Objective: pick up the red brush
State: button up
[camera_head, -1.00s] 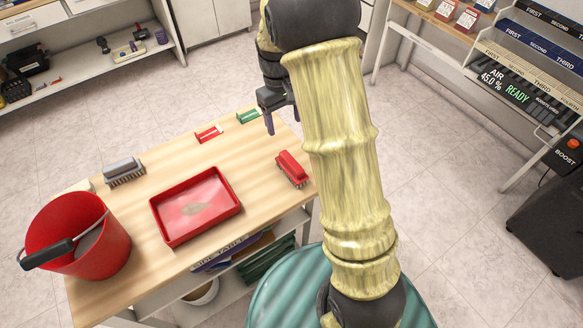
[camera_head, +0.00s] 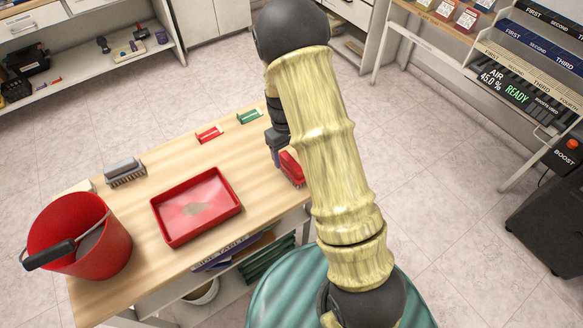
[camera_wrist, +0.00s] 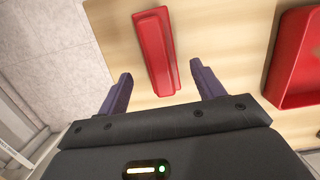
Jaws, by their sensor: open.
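The red brush (camera_head: 291,168) lies on the wooden table near its right edge, partly hidden by my arm in the head view. In the wrist view the red brush (camera_wrist: 154,50) lies lengthwise between the lines of my two fingers, with its near end close to the fingertips. My gripper (camera_wrist: 163,82) is open, one purple finger on each side of the brush. In the head view my gripper (camera_head: 276,157) is at the brush's left side, its fingertips largely hidden. I cannot tell the exact height of the fingers above the table.
A red tray (camera_head: 158,229) lies left of the brush. A grey brush (camera_head: 125,172) and a red bucket (camera_head: 103,258) stand further left. A red holder (camera_head: 209,134) and a green holder (camera_head: 250,116) sit along the back edge. The table between them is clear.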

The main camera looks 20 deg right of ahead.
aim_at(291, 161)
jog(key=f, duration=0.1)
jog(key=s+f, duration=0.1)
jog(key=f, duration=0.2)
jog(key=shift+s+d+p, duration=0.2)
jog(key=shift+s+p, duration=0.1)
jog(key=shift+p, duration=0.1)
jog(key=shift+f, duration=0.5)
jog(key=shift+c, duration=0.5)
jog(key=c, duration=1)
